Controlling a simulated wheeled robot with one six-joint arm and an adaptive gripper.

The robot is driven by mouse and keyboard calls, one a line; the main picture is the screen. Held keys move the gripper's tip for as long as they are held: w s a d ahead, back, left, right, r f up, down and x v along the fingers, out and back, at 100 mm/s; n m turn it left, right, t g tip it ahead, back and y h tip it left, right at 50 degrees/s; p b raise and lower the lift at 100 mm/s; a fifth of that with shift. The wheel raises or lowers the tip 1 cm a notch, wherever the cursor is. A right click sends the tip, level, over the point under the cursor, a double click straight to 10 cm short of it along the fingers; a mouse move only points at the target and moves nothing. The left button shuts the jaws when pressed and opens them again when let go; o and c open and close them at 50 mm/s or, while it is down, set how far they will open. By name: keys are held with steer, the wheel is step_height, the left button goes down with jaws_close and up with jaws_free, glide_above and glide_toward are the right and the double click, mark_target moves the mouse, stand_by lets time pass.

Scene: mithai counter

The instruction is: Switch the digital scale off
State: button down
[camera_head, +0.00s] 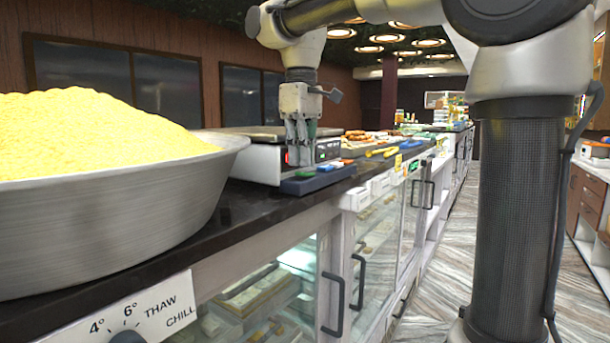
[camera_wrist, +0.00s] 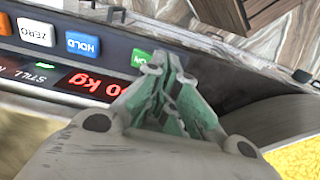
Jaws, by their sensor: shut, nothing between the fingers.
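The digital scale (camera_head: 258,160) stands on the counter, with a flat top and a dark front keypad (camera_head: 318,180). In the wrist view its red display (camera_wrist: 92,84) is lit and shows "0 kg" at its visible end. The green button (camera_wrist: 139,62) reads "ON", partly covered by my fingers; a blue HOLD button (camera_wrist: 82,44) and a white ZERO button (camera_wrist: 35,32) are beside it. My gripper (camera_head: 300,163) points down with shut, empty fingers just above the green end of the keypad. The fingertips (camera_wrist: 170,60) are close to the green button; I cannot tell whether they touch it.
A large metal bowl (camera_head: 110,215) heaped with yellow grains (camera_head: 90,130) stands left of the scale. Yellow-handled items (camera_head: 382,152) and sweets (camera_head: 358,136) lie farther along the counter. Glass-fronted cases (camera_head: 375,240) are below. The floor aisle (camera_head: 430,290) is clear at right.

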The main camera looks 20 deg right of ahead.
steer(key=shift+f, duration=0.85)
stand_by(0.3)
steer(key=shift+r, duration=3.55)
steer(key=s+d+f+m+t, duration=0.2)
steer(key=s+d+f+m, duration=0.1)
steer(key=s+d+f, duration=0.4)
steer(key=s+d+f+m+t, duration=0.2)
steer(key=s+d+f+m, duration=0.2)
steer(key=s+d+f, duration=0.3)
steer(key=s+f, duration=0.5)
steer(key=f, duration=0.3)
steer(key=shift+d, duration=0.4)
